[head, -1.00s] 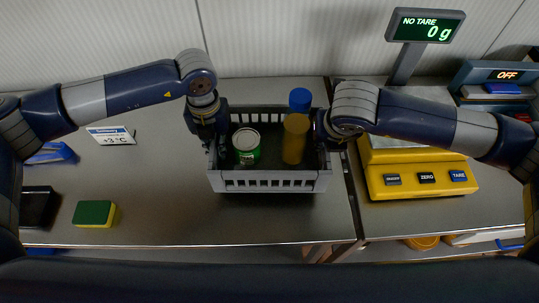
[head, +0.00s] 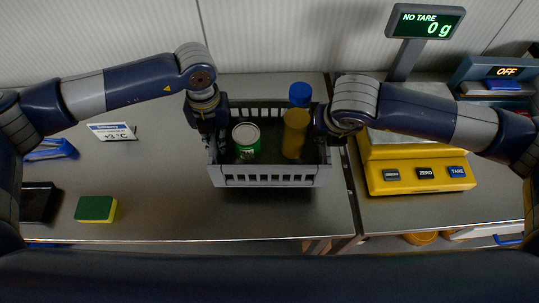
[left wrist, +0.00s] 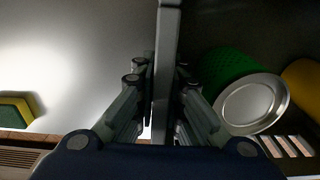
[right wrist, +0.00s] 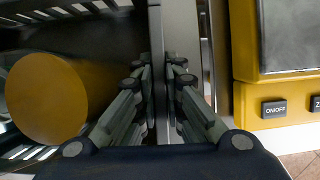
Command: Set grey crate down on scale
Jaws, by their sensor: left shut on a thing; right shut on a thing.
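The grey crate (head: 270,176) is upright over the steel counter, left of the scale. My right gripper (head: 326,128) is shut on the right wall. The yellow scale (head: 420,180) is right of the crate, partly hidden behind my right arm; its display (head: 426,23) reads "NO TARE 0 g". I cannot tell whether the crate touches the counter.
A gap between two counters (head: 350,195) runs between crate and scale. A green and yellow sponge (head: 96,209), a black tray (head: 40,203), a blue object (head: 52,150) and a +3 °C sign (head: 112,132) are at left. A device reading OFF (head: 502,72) stands behind at right.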

